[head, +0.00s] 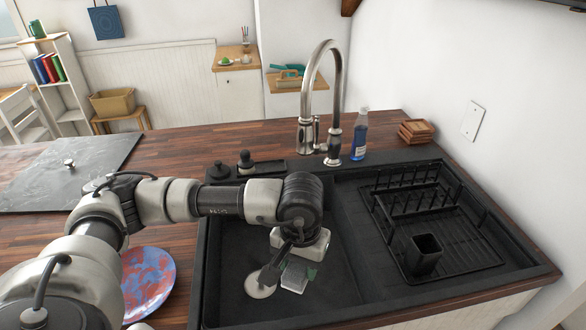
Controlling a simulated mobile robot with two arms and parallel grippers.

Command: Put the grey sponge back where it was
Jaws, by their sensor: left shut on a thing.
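The grey sponge (294,284), with green along its upper part, is at my left gripper (284,270) in the head view. The gripper points down over the left basin of the black sink (232,258) and is shut on the sponge. The sponge shows just beside the round pale drain (257,287). I cannot tell whether it touches the basin floor. The gripper and wrist hide part of it. A small black tray (272,166) with a dark knobbed item lies behind the basin, partly behind my arm. My right gripper is not in view.
A tall curved faucet (307,110) rises behind the sink. A blue soap bottle (360,142) and wooden coasters (416,131) stand to its right. A black dish rack (455,232) with a dark cup (424,255) fills the right side. A patterned plate (147,283) lies left.

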